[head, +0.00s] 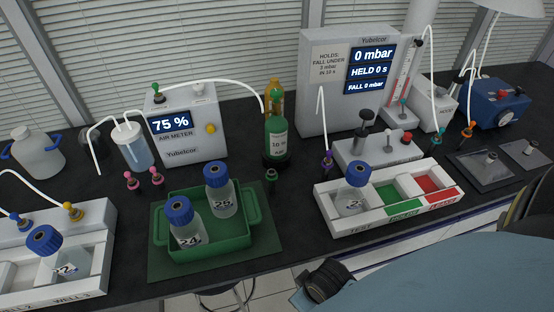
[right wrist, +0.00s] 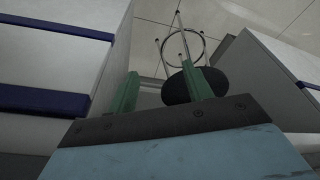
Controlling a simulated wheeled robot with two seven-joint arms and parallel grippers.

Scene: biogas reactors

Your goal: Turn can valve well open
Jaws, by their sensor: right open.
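The green can (head: 277,140) with a white label reading 10 % stands upright in a dark base at the back middle of the bench in the head view. Its top is amber or gold (head: 275,92), with a green part just below; how far the valve is turned is too small to tell. A white tube ends near its top left. My right gripper (right wrist: 160,92) shows in the right wrist view, its two green fingers apart and nothing between them. It points down toward the floor, away from the can. My left gripper is not in view.
The air meter (head: 187,128) reading 75 % stands left of the can, and the pressure panel (head: 346,85) stands to its right. A green tray (head: 205,245) with two blue-capped bottles and a white test rack (head: 385,215) stand in front. A stool (right wrist: 186,85) is on the floor.

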